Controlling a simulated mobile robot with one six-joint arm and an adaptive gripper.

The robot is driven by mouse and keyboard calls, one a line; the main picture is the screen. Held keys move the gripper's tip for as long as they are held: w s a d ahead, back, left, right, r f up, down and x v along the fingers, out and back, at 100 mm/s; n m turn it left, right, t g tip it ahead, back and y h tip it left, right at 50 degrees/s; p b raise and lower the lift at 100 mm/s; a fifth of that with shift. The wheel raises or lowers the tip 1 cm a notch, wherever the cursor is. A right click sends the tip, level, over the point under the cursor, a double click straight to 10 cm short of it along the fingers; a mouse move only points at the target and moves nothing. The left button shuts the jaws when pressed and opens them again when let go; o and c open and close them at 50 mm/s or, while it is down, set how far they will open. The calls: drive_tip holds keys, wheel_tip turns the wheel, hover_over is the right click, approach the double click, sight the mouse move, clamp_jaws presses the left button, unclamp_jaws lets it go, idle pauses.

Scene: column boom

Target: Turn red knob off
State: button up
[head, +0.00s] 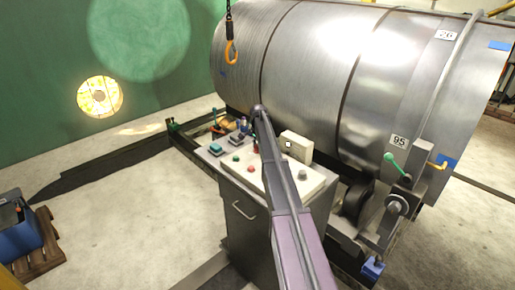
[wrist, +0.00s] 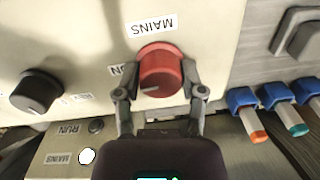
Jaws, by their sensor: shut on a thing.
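The red knob (wrist: 160,72) sits on a cream panel in the wrist view, below a label reading MAINS (wrist: 153,25). A pale mark shows on the knob's face near its lower left. My gripper (wrist: 160,85) is around the knob, with one finger on each side, shut on it. Part of another label beside the knob is hidden behind the left finger. In the head view my arm reaches over the control cabinet (head: 245,215), and the gripper is small and hard to make out near the panel's far side.
A black knob (wrist: 37,91) is left of the red one. Blue-collared tools with orange and teal ends (wrist: 258,136) lie to the right. In the head view a large metal drum (head: 310,70) stands behind the cabinet, and an orange hook (head: 231,52) hangs above.

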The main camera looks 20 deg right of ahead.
drive_tip(key=n, duration=0.4)
drive_tip(key=shift+s+n, duration=0.15)
drive_tip(key=shift+n, duration=0.15)
drive_tip(key=n, duration=0.9)
drive_tip(key=shift+n+g, duration=0.3)
drive_tip(key=shift+n, duration=1.5)
drive_tip(key=o, duration=1.1)
drive_tip(key=shift+o, duration=0.2)
drive_tip(key=shift+m, duration=0.4)
